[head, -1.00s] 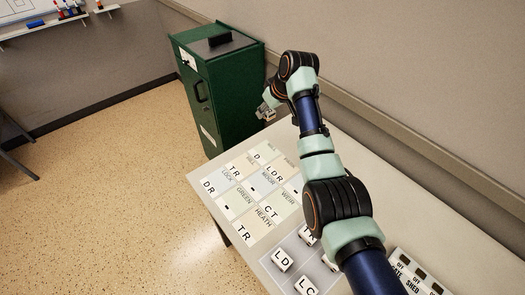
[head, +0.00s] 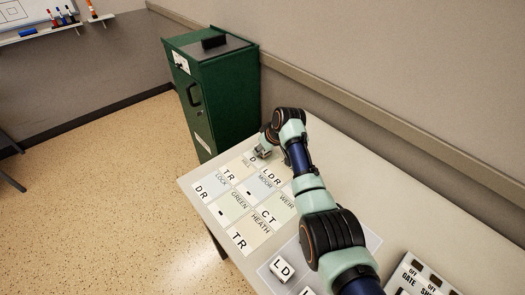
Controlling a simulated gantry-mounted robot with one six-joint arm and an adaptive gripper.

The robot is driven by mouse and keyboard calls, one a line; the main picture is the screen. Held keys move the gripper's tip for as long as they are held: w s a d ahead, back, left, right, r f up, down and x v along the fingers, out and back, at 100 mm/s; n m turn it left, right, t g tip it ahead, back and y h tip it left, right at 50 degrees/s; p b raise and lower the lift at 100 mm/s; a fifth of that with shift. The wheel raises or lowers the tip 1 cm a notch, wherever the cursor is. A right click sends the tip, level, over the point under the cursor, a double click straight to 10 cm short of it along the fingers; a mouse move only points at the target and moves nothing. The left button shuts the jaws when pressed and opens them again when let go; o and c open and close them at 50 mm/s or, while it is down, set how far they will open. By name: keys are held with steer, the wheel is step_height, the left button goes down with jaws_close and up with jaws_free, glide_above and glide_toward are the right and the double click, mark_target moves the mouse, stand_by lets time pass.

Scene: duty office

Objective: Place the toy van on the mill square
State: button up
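The board of pale lettered squares (head: 238,203) lies on the table.
A grey tray (head: 262,270) with a white LD block (head: 282,270) lies near the front, partly behind my arm. A GATE and SHED switch panel (head: 415,280) is at right. A green cabinet (head: 222,95) stands beyond the table (head: 350,165). The wall borders the right.

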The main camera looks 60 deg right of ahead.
steer(key=shift+d+r, duration=0.1)
steer(key=o, duration=1.1)
steer(key=p+v, duration=0.5)
steer(key=v, duration=0.7)
steer(key=shift+p, duration=0.3)
